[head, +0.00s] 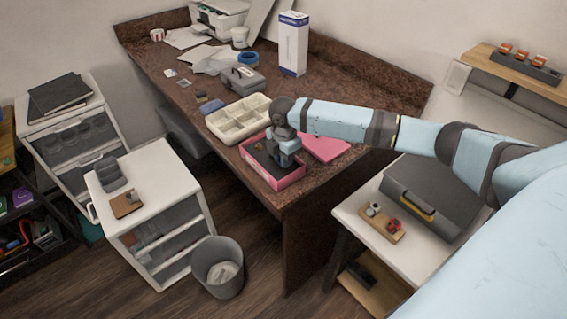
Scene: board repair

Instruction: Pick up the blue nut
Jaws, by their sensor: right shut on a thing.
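My right gripper (285,165) points down into an open pink box (282,185) on the brown desk. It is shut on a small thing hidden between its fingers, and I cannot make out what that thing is. The box has a dark inside with a small yellowish item (258,161) at its left. No blue nut can be told apart here, as the gripper covers part of the box. My left gripper is not in view.
A cream divided tray (238,122) stands just behind the pink box, with its pink lid (325,147) to the right. A grey case (242,79) and a white-blue carton (293,45) stand farther back. The desk's front edge (285,205) is close to the box.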

